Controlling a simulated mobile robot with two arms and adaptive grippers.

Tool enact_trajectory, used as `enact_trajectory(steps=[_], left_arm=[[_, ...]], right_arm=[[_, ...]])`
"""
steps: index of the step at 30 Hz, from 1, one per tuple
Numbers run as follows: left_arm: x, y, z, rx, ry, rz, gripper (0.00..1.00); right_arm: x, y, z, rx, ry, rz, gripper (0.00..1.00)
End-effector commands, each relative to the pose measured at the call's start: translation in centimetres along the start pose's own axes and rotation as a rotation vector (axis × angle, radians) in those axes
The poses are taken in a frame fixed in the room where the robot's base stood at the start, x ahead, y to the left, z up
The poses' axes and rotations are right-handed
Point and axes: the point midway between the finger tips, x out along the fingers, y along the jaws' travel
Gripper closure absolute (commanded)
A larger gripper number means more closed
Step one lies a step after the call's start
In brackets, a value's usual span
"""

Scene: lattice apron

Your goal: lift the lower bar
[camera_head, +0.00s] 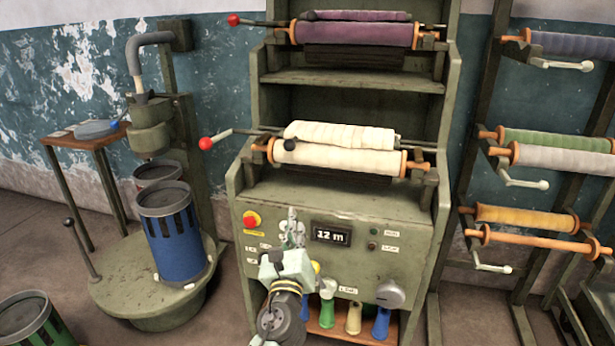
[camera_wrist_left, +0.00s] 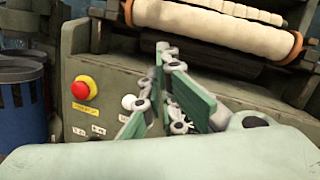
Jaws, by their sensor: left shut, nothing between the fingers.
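The lower bar (camera_head: 232,133) is a thin dark rod with a red knob (camera_head: 205,143) at its left end. It runs along the lower cream cloth roll (camera_head: 335,157) on the green machine. The roll also shows in the left wrist view (camera_wrist_left: 215,24), where I cannot make out the bar or its knob. My left gripper (camera_head: 291,215) is shut and empty in front of the machine's control panel, below the roll and apart from the bar. Its green-padded fingers (camera_wrist_left: 163,55) point up toward the machine in the wrist view. My right gripper is not in view.
An upper bar with a red knob (camera_head: 233,19) sits by a purple roll (camera_head: 355,34). The panel has a red button (camera_head: 252,219) and a "12 m" display (camera_head: 331,236). A blue canister (camera_head: 173,240) stands left, a rack of rolls (camera_head: 525,242) right.

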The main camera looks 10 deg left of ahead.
Motion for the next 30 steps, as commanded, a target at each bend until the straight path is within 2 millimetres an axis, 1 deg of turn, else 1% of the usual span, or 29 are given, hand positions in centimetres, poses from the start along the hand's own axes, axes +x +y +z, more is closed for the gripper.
enact_trajectory(steps=[1, 4, 8, 14, 18, 22, 24, 30], left_arm=[[0.1, -0.2, 1.1, 0.036, -0.033, -0.002, 1.00], [0.6, -0.5, 2.3, 0.071, -0.058, -0.002, 1.00], [2.2, -0.6, 2.5, 0.073, -0.059, -0.002, 1.00], [6.1, -0.6, 2.6, 0.069, -0.057, -0.003, 1.00], [8.6, -0.6, 2.7, 0.068, -0.057, -0.004, 1.00], [10.6, -0.6, 2.9, 0.068, -0.056, -0.002, 1.00], [10.9, -0.7, 3.7, 0.069, -0.055, -0.003, 1.00], [12.1, -0.8, 5.0, 0.069, -0.055, -0.003, 1.00]], right_arm=[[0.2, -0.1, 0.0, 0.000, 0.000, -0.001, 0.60], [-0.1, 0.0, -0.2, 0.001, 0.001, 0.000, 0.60], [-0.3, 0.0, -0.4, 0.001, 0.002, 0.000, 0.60], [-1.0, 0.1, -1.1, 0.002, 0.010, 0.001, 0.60], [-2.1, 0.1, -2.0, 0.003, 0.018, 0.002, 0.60], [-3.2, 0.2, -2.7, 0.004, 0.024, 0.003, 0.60], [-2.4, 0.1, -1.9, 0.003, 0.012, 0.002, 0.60], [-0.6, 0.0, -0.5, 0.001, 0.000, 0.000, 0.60]])
